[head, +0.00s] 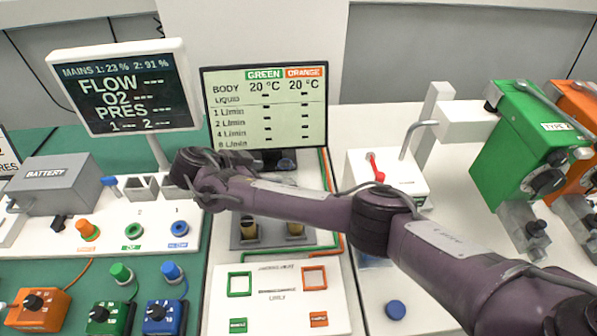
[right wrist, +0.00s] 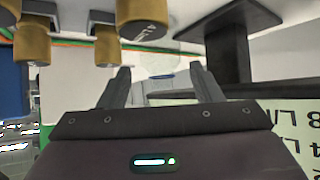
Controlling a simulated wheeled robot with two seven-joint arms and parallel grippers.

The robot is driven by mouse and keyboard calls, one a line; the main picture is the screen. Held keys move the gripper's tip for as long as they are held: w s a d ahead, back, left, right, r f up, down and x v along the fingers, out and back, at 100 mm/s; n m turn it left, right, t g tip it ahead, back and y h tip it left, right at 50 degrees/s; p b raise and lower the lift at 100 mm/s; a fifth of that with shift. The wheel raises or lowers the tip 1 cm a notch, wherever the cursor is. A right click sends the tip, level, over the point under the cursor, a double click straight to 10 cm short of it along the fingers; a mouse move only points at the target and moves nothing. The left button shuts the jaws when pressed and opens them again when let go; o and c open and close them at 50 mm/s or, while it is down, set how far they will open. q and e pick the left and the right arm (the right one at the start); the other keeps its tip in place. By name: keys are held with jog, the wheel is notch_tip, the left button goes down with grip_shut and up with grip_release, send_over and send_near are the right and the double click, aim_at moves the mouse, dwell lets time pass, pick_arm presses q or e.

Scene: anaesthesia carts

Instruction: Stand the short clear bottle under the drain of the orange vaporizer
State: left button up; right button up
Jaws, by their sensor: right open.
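The orange vaporizer (head: 578,105) stands at the right edge of the head view, partly cut off, with a grey drain block (head: 577,214) low on its front. My right arm reaches across to the left. Its gripper (head: 188,190) is beside the grey blocks on the white panel, far from the vaporizer. In the right wrist view the gripper (right wrist: 160,70) is open, its fingers apart. A pale, clear round shape (right wrist: 158,57) shows beyond the fingertips; it may be the short clear bottle, but I cannot be sure. I cannot make out the bottle in the head view. My left gripper is not in view.
A green vaporizer (head: 520,140) stands left of the orange one. A monitor (head: 266,105) stands behind my right arm, and brass cylinders (head: 295,229) stand in front of it. A battery box (head: 50,185) is at the left. Some white worktop before the vaporizers is clear.

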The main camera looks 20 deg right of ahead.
aim_at(277, 175)
jog(key=shift+s+f, duration=0.1)
jog(key=shift+f, duration=0.05)
jog(key=shift+d+f+b, duration=0.4)
jog(key=shift+f+b, duration=0.15)
jog(key=shift+b, duration=0.5)
jog(key=shift+w+d+f, duration=0.15)
jog(key=shift+w+d, duration=0.1)
jog(key=shift+w, duration=0.05)
jog(key=shift+w+d+f, duration=0.15)
jog(key=shift+d, duration=0.15)
jog(key=x, duration=0.3)
jog(key=shift+w+d+f+p, duration=0.1)
jog(key=shift+d+p, duration=0.1)
jog(key=shift+p, duration=0.2)
jog(key=shift+w+d+f, duration=0.1)
jog(key=shift+d+f, duration=0.15)
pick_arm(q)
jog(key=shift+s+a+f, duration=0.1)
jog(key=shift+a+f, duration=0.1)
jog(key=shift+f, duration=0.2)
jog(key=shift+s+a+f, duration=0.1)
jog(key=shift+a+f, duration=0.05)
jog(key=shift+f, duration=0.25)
pick_arm(e)
jog(key=shift+w+d+f, duration=0.1)
jog(key=c, duration=0.7)
jog(key=shift+c, duration=0.2)
